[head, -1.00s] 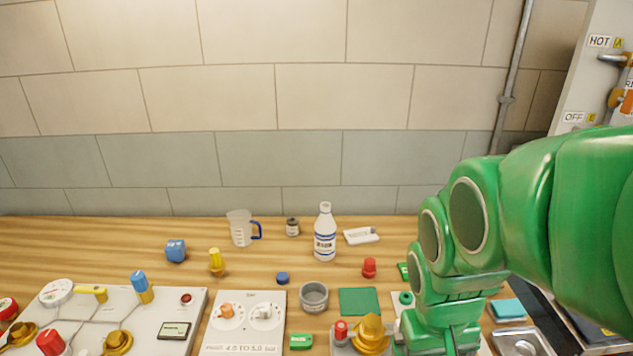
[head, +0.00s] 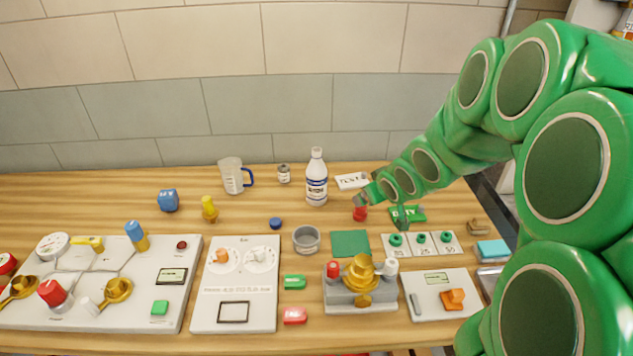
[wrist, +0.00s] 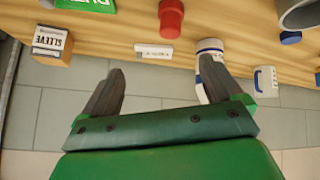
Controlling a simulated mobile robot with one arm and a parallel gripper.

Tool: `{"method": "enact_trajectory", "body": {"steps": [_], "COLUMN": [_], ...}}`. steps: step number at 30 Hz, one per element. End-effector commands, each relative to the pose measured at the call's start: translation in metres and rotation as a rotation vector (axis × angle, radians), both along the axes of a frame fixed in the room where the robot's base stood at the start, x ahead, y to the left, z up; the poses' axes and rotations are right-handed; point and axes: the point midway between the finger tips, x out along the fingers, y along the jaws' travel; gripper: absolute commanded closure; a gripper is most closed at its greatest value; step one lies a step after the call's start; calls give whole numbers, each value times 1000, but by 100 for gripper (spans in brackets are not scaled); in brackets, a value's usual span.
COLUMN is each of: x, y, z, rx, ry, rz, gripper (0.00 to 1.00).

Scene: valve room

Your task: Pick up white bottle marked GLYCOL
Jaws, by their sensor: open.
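The white bottle (head: 316,188) stands upright on the wooden bench near the back wall in the head view. It has a white cap and a blue-banded label whose word I cannot read. In the wrist view the bottle (wrist: 210,48) shows behind the right finger, which hides part of it. My gripper (head: 382,208) is to the right of the bottle in the head view. In the wrist view my gripper (wrist: 160,88) is open, with nothing between its fingers.
A clear jug (head: 231,177) and small jar (head: 284,174) stand left of the bottle. A white label block (head: 351,181) and red object (head: 361,213) lie to its right. A grey cup (head: 306,240) and blue cap (head: 275,223) are in front. Control panels (head: 235,300) fill the bench front.

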Motion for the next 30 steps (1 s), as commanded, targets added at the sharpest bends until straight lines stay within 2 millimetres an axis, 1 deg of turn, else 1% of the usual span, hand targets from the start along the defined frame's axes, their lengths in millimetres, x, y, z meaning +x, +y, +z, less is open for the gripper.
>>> {"method": "enact_trajectory", "body": {"steps": [1, 6, 9, 12, 18, 25, 30], "x": [9, 39, 52, 61, 68, 71, 81], "y": [5, 31, 48, 65, 89, 100, 108], "z": [-7, -18, -24, -28, -31, -32, -36], "rx": [19, 109, 173, 239, 352, 399, 398], "ry": [-20, -118, -173, -223, -295, -322, -322], "rz": [26, 129, 190, 248, 328, 358, 360], "gripper": [7, 7, 7, 7, 7, 7, 7]}}
